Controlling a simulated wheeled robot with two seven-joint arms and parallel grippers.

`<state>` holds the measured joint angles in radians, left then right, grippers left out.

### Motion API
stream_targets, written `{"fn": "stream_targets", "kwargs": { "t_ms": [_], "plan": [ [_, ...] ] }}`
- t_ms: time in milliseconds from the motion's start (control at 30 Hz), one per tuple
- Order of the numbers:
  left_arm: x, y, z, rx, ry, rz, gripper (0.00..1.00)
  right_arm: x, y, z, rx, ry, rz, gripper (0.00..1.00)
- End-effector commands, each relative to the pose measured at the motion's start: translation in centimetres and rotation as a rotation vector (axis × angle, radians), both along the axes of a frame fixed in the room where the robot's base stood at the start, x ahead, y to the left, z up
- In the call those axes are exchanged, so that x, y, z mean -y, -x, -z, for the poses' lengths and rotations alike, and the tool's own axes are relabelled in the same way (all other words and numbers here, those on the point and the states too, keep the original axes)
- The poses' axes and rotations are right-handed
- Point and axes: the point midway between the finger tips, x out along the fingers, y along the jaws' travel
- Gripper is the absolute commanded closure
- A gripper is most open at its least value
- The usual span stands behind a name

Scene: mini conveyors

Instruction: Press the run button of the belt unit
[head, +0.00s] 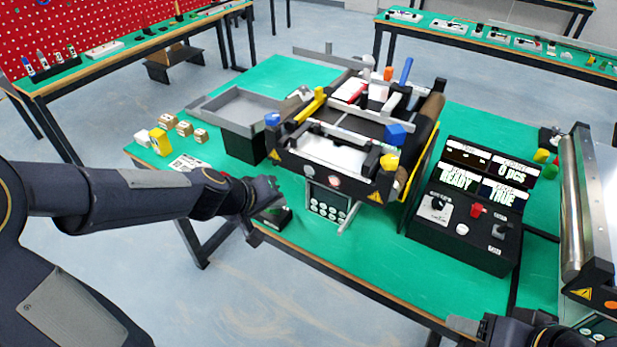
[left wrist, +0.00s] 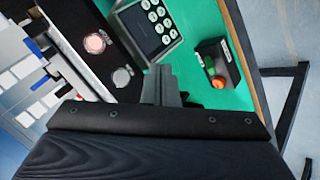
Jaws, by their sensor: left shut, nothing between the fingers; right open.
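The belt unit (head: 345,150) stands in the middle of the green table. Its dark front carries a lit reddish button (left wrist: 95,43) and a pale grey button (left wrist: 122,77); these also show small in the head view. I cannot read which is the run button. My left gripper (head: 274,190) is shut and empty in front of the unit's left front corner. In the left wrist view its closed fingers (left wrist: 160,86) are near the grey button, apparently without touching it. My right gripper (head: 466,325) is at the bottom edge, open, partly cut off and away from the unit.
A keypad box (head: 328,203) sits below the unit's front. A small black box (left wrist: 218,68) with an orange button is beside it. A black control console (head: 462,235) with displays stands right.

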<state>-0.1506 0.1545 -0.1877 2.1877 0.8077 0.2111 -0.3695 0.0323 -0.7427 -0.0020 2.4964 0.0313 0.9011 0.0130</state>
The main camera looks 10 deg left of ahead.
Motion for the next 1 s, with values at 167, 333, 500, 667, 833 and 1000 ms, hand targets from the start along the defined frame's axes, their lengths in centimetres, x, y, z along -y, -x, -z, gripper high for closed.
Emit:
{"fn": "stream_targets", "kwargs": {
  "t_ms": [167,333,500,667,833,1000],
  "plan": [
    [0.0,0.0,0.0,0.000,0.000,0.002,1.00,0.0,0.0,0.0,0.000,0.000,0.000,0.42],
    [0.3,-0.8,-0.1,0.000,-0.001,0.004,1.00,0.0,0.0,-0.2,0.000,0.000,0.000,0.42],
    [1.1,-2.8,-0.2,0.000,-0.001,0.005,1.00,0.0,0.0,-0.7,0.000,0.000,0.000,0.42],
    [1.9,-5.0,-0.2,-0.001,0.000,0.003,1.00,0.0,0.0,-1.4,0.000,0.000,0.000,0.42],
    [2.5,-6.9,-0.1,0.000,0.000,0.003,1.00,0.0,0.0,-1.7,0.000,0.000,0.000,0.42],
    [2.9,-7.9,-0.1,0.000,-0.001,0.004,1.00,0.0,0.0,-1.9,0.000,0.000,0.000,0.42]
  ]
}}
